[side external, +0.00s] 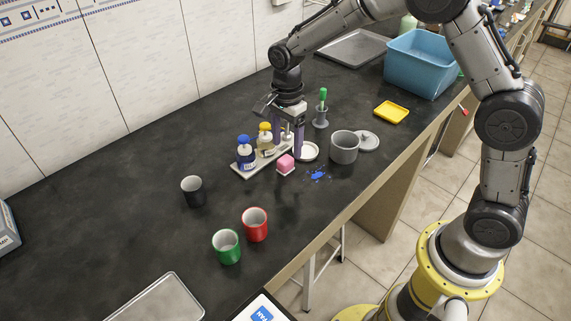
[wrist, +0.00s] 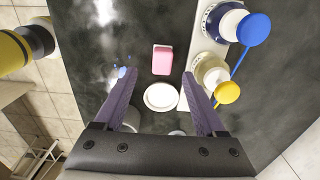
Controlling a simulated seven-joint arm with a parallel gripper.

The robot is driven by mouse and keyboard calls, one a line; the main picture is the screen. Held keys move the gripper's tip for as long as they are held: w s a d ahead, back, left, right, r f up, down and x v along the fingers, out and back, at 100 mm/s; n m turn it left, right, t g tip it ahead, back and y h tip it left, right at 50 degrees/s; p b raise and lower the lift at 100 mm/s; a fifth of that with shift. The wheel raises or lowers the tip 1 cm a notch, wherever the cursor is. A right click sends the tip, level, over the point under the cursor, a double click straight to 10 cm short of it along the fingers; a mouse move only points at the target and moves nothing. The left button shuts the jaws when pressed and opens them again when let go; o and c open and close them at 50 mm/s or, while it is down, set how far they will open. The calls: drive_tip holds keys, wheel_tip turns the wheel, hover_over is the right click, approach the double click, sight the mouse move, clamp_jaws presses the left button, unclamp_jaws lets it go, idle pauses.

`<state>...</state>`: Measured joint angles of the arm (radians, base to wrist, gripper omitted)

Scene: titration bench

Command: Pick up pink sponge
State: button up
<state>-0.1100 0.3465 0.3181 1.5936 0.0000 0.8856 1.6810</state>
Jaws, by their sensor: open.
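The pink sponge (side external: 285,164) is a small pink block on the dark bench, just in front of a light rack (side external: 243,171) in the side view. In the wrist view the pink sponge (wrist: 162,60) lies beyond the fingertips, roughly between their lines. My gripper (side external: 287,135) is above the bench behind the sponge, over the rack and a white dish (side external: 307,151). In the wrist view my gripper (wrist: 157,78) has its two purple fingers spread apart with nothing held, and the white dish (wrist: 161,97) shows between them.
Blue-capped (side external: 246,153) and yellow-capped (side external: 265,138) bottles stand on the rack beside the sponge. A blue spill (side external: 318,175) and a grey pot (side external: 344,147) are to its right. Black (side external: 193,191), red (side external: 255,225) and green (side external: 226,246) cups stand nearer the front. The bench between is clear.

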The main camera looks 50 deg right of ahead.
sight(285, 159)
drive_tip(key=shift+w+a+f, duration=0.1)
drive_tip(key=shift+w+f, duration=0.05)
drive_tip(key=shift+f, duration=2.85)
clamp_jaws()
